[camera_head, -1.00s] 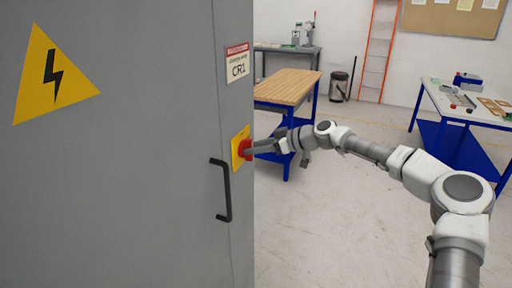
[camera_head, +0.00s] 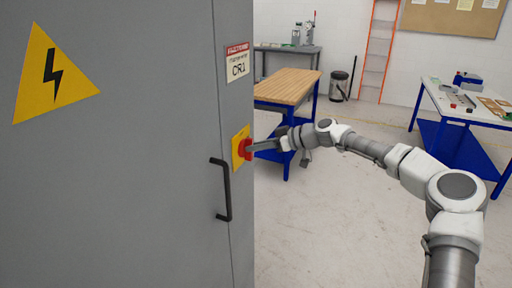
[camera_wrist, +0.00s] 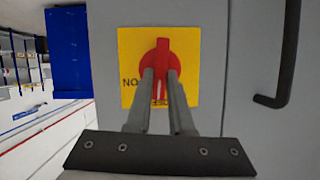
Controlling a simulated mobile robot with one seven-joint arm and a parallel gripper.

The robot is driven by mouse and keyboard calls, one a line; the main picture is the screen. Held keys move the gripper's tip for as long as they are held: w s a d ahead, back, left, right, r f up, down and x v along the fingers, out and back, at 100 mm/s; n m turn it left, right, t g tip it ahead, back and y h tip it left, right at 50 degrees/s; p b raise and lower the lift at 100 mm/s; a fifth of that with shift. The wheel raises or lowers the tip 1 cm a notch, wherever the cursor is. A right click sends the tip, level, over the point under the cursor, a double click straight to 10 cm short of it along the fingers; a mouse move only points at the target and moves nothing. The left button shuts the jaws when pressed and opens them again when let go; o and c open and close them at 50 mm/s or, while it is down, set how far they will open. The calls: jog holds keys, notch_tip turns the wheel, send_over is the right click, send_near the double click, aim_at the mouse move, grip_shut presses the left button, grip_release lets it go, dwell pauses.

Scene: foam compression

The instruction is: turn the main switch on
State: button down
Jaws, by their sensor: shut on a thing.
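The main switch (camera_head: 247,149) is a red rotary handle on a yellow plate (camera_head: 237,157), on the grey cabinet's front near its right edge. In the wrist view the red handle (camera_wrist: 162,57) stands in line with my fingers, on the yellow plate (camera_wrist: 188,45). Letters beside and below the handle are partly hidden by the fingers. My gripper (camera_head: 256,147) reaches the switch from the right. In the wrist view my gripper (camera_wrist: 160,76) has one finger on each side of the handle's lower part and is shut on it.
The grey cabinet (camera_head: 130,190) fills the left side. Its black door handle (camera_head: 226,190) is just below and left of the switch. A wooden-topped workbench (camera_head: 288,87) stands behind my arm, and a white table (camera_head: 465,100) stands at the right. The floor between is clear.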

jog(key=shift+w+d+f+m+g+y+b, duration=0.1)
jog(key=shift+w+f+m+g+y+b, duration=0.15)
jog(key=shift+m+g+y, duration=1.2)
jog(key=shift+w+d+f+m+g+y+b, duration=0.1)
jog(key=shift+w+f+m+g+y, duration=0.15)
jog(key=shift+m, duration=2.45)
jog(key=shift+w+d+f+m+g+y+b, duration=0.1)
jog(key=shift+w+f+m+g+y+b, duration=0.15)
jog(key=shift+m+g+y, duration=1.2)
jog(key=shift+m+t+h, duration=0.65)
jog(key=shift+m+t, duration=0.1)
jog(key=shift+m, duration=0.15)
jog(key=c, duration=0.8)
grip_release()
jog(key=shift+d+f, duration=0.1)
